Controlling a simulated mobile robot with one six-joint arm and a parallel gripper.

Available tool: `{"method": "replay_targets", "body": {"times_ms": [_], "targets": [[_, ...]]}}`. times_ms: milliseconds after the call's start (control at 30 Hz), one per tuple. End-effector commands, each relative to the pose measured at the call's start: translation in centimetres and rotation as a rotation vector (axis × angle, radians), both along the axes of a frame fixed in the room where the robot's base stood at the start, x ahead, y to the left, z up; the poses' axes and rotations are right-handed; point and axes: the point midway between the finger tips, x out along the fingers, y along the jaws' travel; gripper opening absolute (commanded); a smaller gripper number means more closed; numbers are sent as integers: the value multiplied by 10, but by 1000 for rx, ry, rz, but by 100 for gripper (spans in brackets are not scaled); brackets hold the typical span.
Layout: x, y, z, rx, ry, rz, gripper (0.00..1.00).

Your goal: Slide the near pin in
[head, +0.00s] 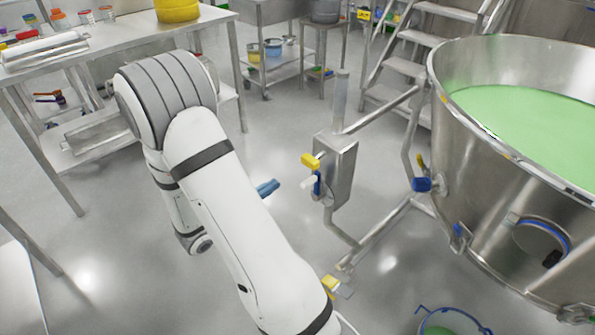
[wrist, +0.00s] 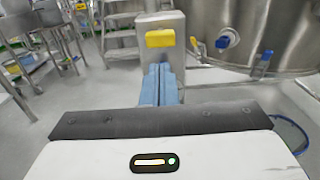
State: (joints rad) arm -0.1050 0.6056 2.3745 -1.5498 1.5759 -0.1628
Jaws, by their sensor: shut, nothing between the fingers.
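A steel box (head: 337,170) stands on a post beside the large bowl. A yellow block-shaped head (head: 311,161) sticks out of its left side, with a white piece (head: 308,182) and a blue piece (head: 317,186) below it. I cannot tell which of these is the near pin. In the wrist view the yellow head (wrist: 160,38) is on the box face, just beyond the fingertips. My gripper (head: 267,188) has blue fingers, shut and empty, to the left of the box and apart from it. The wrist view shows the shut fingers (wrist: 160,84) covering the lower box face.
The large steel bowl (head: 480,150) with green contents stands at the right, with a blue fitting (head: 422,184) on its side. Frame tubes run along the floor below the box. A yellow piece (head: 329,283) sits low on the frame. A steel table (head: 110,35) is at upper left.

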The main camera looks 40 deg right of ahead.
Motion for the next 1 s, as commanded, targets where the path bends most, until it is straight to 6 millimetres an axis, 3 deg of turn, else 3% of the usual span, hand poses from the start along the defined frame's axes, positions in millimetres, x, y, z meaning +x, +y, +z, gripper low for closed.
{"method": "replay_targets", "body": {"times_ms": [300,500,700,1000], "targets": [[3,-63,-1,1,-3,-8,0],[6,-90,-1,1,-2,-5,0],[7,-101,0,1,-1,-3,0],[7,-102,0,1,-1,-3,0]]}}
